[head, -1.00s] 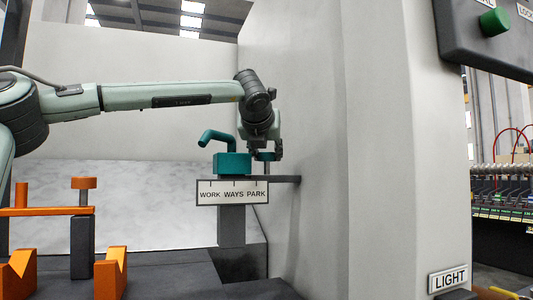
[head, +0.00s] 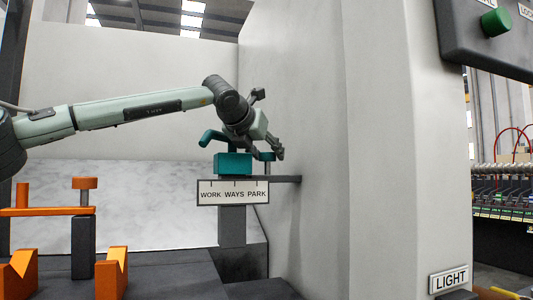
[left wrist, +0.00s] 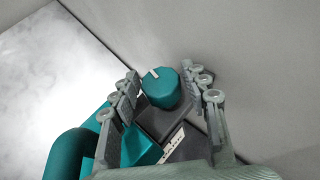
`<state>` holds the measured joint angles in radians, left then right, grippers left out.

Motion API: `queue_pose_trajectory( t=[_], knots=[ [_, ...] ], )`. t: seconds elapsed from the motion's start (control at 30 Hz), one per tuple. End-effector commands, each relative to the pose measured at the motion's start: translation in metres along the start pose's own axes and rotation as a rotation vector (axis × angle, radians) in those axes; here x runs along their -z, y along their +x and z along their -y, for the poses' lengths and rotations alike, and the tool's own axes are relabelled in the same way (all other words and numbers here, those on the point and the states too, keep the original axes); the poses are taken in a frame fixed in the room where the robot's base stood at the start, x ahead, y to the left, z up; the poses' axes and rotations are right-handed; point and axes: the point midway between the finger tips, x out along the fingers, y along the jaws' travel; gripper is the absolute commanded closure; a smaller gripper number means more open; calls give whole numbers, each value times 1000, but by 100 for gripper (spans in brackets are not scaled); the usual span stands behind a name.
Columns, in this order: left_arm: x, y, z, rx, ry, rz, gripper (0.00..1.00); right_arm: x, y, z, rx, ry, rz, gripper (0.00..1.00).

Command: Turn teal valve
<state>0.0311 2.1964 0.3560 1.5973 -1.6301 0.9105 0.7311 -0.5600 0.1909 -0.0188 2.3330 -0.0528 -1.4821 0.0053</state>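The teal valve has a squat teal body (head: 233,163) on a dark shelf, with a bent teal pipe (head: 211,137) at its upper left. A teal knob (head: 266,156) stands at its right, partly hidden by my gripper. In the left wrist view the knob (left wrist: 160,88) shows a pale mark on its top. My left gripper (head: 268,152) slants down to the right at the knob. Its fingers are spread on both sides of the knob in the wrist view, with gaps visible; contact cannot be told. My right gripper is not in view.
A pale wall (head: 310,150) stands close on the right. Orange blocks and an orange-capped post (head: 84,183) are at lower left.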

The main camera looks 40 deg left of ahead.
Motion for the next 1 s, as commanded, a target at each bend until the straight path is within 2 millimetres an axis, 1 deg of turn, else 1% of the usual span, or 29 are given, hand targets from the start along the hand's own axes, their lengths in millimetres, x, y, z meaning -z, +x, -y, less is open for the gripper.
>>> queue_pose_trajectory(
  t=[0.23, 0.37, 0.47, 0.7, 0.8, 0.9, 1.0],
  knots=[
    [0, -1, 0, 0, -1, 0, 54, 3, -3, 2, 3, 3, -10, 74],
    [-1, -12, 0, 0, -2, 1, 54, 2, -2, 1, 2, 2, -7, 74],
    [-2, -30, 0, 2, -2, 4, 54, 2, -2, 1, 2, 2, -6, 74],
    [-1, -82, 0, 1, -1, 5, 54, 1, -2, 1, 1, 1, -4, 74],
    [-1, -99, 0, 1, 0, 3, 54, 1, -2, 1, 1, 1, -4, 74],
    [-1, -111, 0, 0, 0, 2, 54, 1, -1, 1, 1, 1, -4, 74],
    [0, -118, 0, -1, 0, 0, 54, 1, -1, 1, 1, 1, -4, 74]
  ],
)
